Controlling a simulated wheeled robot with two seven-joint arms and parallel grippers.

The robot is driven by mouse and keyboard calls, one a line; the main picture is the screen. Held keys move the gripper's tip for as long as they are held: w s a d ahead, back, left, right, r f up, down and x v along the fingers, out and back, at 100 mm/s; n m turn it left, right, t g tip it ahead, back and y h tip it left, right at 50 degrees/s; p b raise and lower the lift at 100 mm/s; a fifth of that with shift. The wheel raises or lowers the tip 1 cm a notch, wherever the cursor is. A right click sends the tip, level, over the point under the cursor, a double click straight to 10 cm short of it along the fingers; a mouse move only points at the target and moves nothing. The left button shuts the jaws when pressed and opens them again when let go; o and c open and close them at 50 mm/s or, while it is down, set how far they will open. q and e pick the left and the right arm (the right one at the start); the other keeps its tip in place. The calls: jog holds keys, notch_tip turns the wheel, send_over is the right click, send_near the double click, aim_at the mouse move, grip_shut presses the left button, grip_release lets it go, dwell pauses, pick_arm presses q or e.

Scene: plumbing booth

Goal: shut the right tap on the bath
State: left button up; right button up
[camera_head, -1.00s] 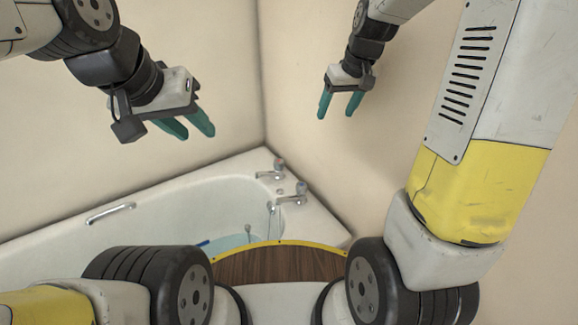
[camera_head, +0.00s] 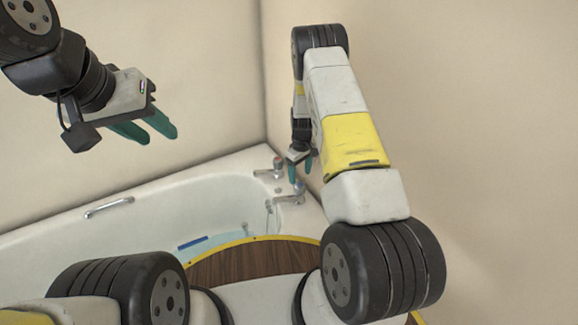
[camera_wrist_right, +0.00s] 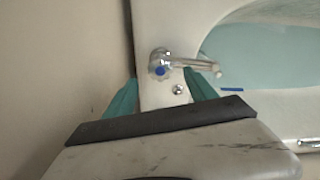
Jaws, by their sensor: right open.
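The right tap (camera_head: 291,199) is the nearer chrome tap at the bath's corner. In the right wrist view its knob, with a blue disc (camera_wrist_right: 160,71), shows clearly, with the spout pointing right. My right gripper (camera_head: 301,175) is open and empty, its teal fingers pointing down above this tap. In the right wrist view the knob appears between the fingertips of my right gripper (camera_wrist_right: 161,78); I cannot tell the exact height gap. My left gripper (camera_head: 158,138) is open and empty, high over the bath's left part.
A second tap with a red mark (camera_head: 277,164) stands behind the right tap. The white bath (camera_head: 60,208) holds water and a blue item (camera_head: 193,242). The wall (camera_head: 350,60) is close beside my right gripper. A grab handle (camera_head: 108,207) is on the bath's rim.

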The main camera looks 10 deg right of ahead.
aim_at(300, 184)
notch_tip(300, 184, down, 7)
jog(key=shift+r, duration=0.1)
dwell(0.3)
jog(key=c, duration=1.4)
